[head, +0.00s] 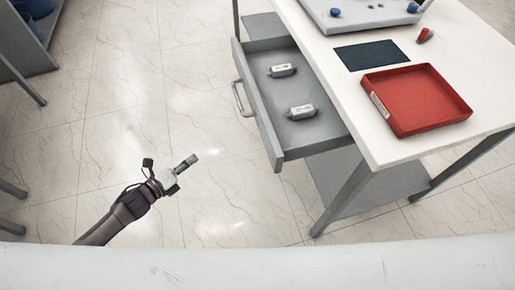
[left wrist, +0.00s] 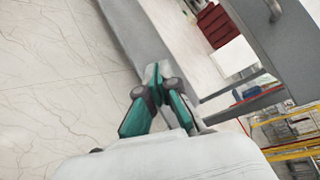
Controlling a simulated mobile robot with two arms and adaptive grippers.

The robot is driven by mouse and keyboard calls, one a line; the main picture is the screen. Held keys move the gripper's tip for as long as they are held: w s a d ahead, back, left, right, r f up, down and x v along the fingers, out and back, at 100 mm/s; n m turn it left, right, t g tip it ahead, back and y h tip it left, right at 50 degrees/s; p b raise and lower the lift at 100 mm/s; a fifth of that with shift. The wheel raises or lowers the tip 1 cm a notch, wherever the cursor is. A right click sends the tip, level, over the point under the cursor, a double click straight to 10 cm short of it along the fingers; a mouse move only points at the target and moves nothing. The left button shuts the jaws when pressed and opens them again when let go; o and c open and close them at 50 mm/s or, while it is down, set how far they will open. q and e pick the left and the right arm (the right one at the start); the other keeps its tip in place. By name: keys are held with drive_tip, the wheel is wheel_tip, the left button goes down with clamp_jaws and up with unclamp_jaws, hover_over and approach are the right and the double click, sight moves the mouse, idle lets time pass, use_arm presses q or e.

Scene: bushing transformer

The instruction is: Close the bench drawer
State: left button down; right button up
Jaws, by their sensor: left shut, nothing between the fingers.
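The bench drawer (head: 270,117) is a grey drawer pulled out from under the white-topped bench (head: 345,97) in the head view. Its handle (head: 240,98) is on the left-facing front panel. Two small light-coloured parts lie inside, one toward the back (head: 282,70) and one nearer the front (head: 302,112). My left gripper (head: 188,162) is shut and empty, in the air to the lower left of the drawer front, apart from it. In the left wrist view its fingers (left wrist: 156,78) meet, and a metal handle (left wrist: 272,9) shows on a grey panel at the upper right. My right gripper is in neither view.
A red tray (head: 440,112), a dark mat (head: 372,55) and a small red part (head: 425,35) lie on the bench top. A grey lower shelf (head: 335,185) sits beneath it. Tiled floor (head: 130,70) left of the drawer is mostly clear. Blue things (head: 34,8) stand at the upper left.

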use_arm(q)
drive_tip(key=s+d+r+m+g+h, duration=0.35)
drive_tip(key=d+r+m+h, duration=0.2)
drive_tip(key=r+m, duration=0.55)
drive_tip(key=m+g+h, duration=0.2)
drive_tip(key=m+g, duration=0.2)
drive_tip(key=m, duration=0.4)
approach(268, 146)
drive_tip(key=p+x, duration=0.2)
drive_tip(key=x, duration=0.4)
drive_tip(key=shift+w, duration=0.15)
drive_tip(key=shift+w+d+f+p, duration=0.15)
drive_tip(key=shift+d+p, duration=0.2)
drive_tip(key=shift+d, duration=0.3)
